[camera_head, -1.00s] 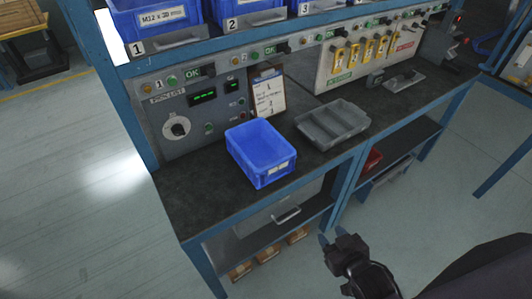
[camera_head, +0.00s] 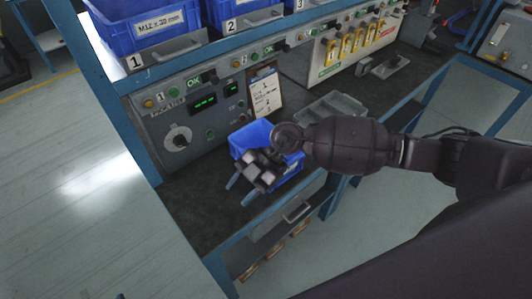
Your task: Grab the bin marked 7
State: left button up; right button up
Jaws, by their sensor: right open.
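I can read no bin marked 7. A blue bin (camera_head: 249,136) sits on the dark bench top, and my right arm hides much of it. My right gripper (camera_head: 242,191) is open, its fingertips over the bench at the near left of this bin. I see nothing between its fingers. I cannot tell whether the gripper touches the bin. On the shelf above, blue bins stand over the marks 1 (camera_head: 150,28), 2 (camera_head: 236,8) and 3. My left gripper is not in view.
A grey divided tray (camera_head: 332,106) lies behind my right forearm. A clipboard sheet (camera_head: 265,93) leans on the control panel (camera_head: 165,115). Yellow tags (camera_head: 347,44) hang further right. The bench's front left (camera_head: 200,215) is clear. A lower shelf holds small brown boxes (camera_head: 275,253).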

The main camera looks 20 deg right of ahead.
jog(key=w+d+h, duration=0.4)
jog(key=d+h, duration=0.1)
jog(key=d, duration=0.3)
notch_tip(320, 180, up, 2)
jog(key=m+t+h, duration=0.2)
jog(key=m+h, duration=0.1)
jog(key=h, duration=0.2)
send_over(288, 172)
jog(key=w, duration=0.2)
jog(key=shift+s+d+f, duration=0.1)
jog(key=shift+s+f, duration=0.1)
jog(key=shift+f, duration=1.55)
jog(key=shift+s+a+f, duration=0.1)
jog(key=shift+s+f, duration=0.15)
jog(key=shift+f, duration=1.45)
jog(key=shift+s+d+f, duration=0.1)
jog(key=shift+s+f, duration=0.1)
jog(key=shift+f, duration=1.55)
grip_shut()
